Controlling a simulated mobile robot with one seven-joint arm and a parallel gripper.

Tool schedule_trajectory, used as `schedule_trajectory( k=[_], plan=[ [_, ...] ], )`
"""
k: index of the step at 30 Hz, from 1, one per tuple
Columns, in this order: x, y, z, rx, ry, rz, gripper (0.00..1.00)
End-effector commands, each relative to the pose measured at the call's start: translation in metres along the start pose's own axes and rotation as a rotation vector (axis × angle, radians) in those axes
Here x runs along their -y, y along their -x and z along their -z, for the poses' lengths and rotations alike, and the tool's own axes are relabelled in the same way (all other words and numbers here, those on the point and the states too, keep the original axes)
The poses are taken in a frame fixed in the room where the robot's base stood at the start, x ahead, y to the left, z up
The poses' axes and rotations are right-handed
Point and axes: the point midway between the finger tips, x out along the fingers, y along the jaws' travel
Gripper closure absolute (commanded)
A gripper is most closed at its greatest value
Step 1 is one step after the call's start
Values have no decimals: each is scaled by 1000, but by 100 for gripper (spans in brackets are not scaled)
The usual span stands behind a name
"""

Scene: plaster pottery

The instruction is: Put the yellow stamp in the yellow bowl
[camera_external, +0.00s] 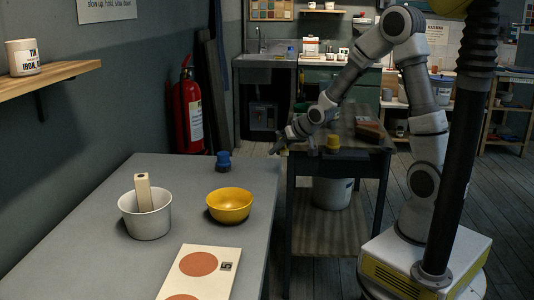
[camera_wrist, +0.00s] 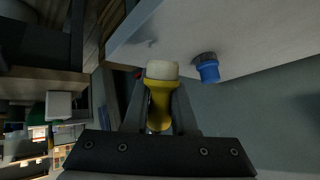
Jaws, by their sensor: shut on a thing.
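The yellow stamp (camera_wrist: 161,72), with a yellow handle and a cream end, is between the two fingers of my gripper (camera_wrist: 159,95) in the wrist view. My gripper is shut on its handle. In the camera outside, my gripper (camera_external: 278,147) is in the air by the grey table's far right corner; the stamp is too small there to make out clearly. The yellow bowl (camera_external: 230,206) stands upright on the grey table, nearer the camera and left of my gripper. The bowl does not show in the wrist view.
A blue stamp (camera_external: 223,160) stands behind the bowl; it also shows in the wrist view (camera_wrist: 208,70). A white pot (camera_external: 146,223) holding a pale block is left of the bowl. A board with orange circles (camera_external: 228,254) lies in front. A yellow object (camera_external: 333,143) is on the dark side table.

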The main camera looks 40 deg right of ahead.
Motion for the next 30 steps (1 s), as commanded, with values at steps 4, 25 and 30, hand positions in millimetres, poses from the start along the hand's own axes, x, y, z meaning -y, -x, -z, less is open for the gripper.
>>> schedule_trajectory(
  k=[4,25,30],
  plan=[
    [25,-4,-6,139,-134,-22,100],
    [258,78,-99,809,-709,78,100],
    [280,92,-106,846,-724,91,100]
  ],
)
